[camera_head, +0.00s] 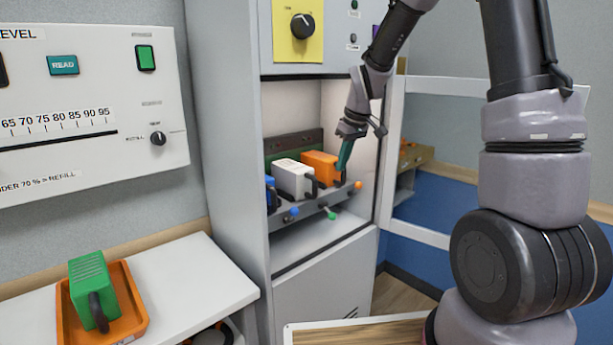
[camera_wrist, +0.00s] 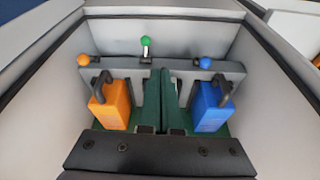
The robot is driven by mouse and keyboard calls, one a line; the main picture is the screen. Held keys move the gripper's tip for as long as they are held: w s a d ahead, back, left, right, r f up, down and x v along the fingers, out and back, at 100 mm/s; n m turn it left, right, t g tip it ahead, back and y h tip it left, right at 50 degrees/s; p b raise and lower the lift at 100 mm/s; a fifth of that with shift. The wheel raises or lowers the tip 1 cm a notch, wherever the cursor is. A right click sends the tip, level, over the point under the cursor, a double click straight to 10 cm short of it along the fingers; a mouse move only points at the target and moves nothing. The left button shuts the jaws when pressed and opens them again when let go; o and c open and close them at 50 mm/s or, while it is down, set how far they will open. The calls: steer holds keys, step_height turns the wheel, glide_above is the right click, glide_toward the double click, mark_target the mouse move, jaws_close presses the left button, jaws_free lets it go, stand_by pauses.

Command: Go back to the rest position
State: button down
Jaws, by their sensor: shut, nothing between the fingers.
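My gripper (camera_head: 343,166) is inside the open cabinet bay, pointing down, its teal fingers beside the orange module (camera_head: 320,165) in the head view. In the wrist view its two dark green fingers (camera_wrist: 161,75) are together with nothing between them. They appear between the orange module (camera_wrist: 112,106) and the blue module (camera_wrist: 211,108). A white module (camera_head: 293,178) stands between the orange and blue ones in the head view; I cannot make it out in the wrist view, where the fingers cover the middle.
A grey front bar (camera_wrist: 225,76) carries orange, green and blue knobs. The cabinet door (camera_head: 425,84) is open at right. A green module (camera_head: 90,280) sits in an orange tray (camera_head: 130,313) on the white counter (camera_head: 195,275). Bay walls surround my gripper closely.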

steer(key=s+d+r+m+t, duration=0.1)
steer(key=s+d+r+m, duration=0.15)
steer(key=s+r, duration=0.4)
steer(key=s+d+r+m+t, duration=0.1)
steer(key=s+d+r+m, duration=0.15)
steer(key=s+r, duration=0.4)
steer(key=s+d+r+m+t, duration=0.1)
steer(key=s+r+m, duration=0.1)
steer(key=s, duration=0.4)
steer(key=s+d+r+m+t, duration=0.1)
steer(key=s+r+m, duration=0.2)
steer(key=s, duration=0.3)
steer(key=shift+s+m, duration=0.25)
steer(key=shift+m, duration=0.05)
